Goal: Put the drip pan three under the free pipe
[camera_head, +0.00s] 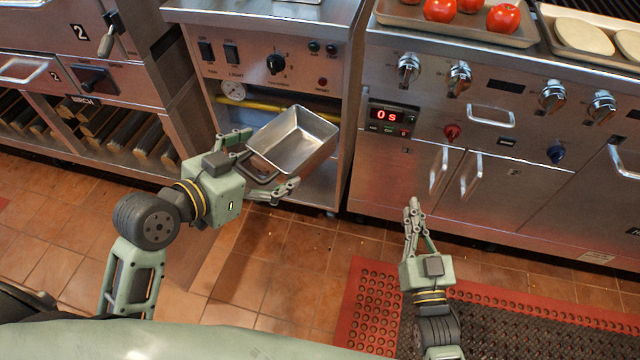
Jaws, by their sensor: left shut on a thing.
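A grey metal drip pan (303,138) with a handle is held tilted in front of the left cabinet's open bay. Its inside faces up and looks empty. My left gripper (262,165) is shut on the pan's handle end, with a finger on each side. A yellow pipe (238,103) runs across the bay behind the pan, and the pan hides part of it. I cannot read a number on the pan. My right gripper (413,206) is empty, low in front of the right cabinet doors, and its fingers look close together.
The bay's lower shelf (318,190) shows below the pan. A gauge (232,90) sits by the pipe. A wood rack (95,120) is at left, the grill cabinet (400,170) at right. Tomatoes (440,10) lie on a top tray. A red-edged mat (370,310) covers some floor.

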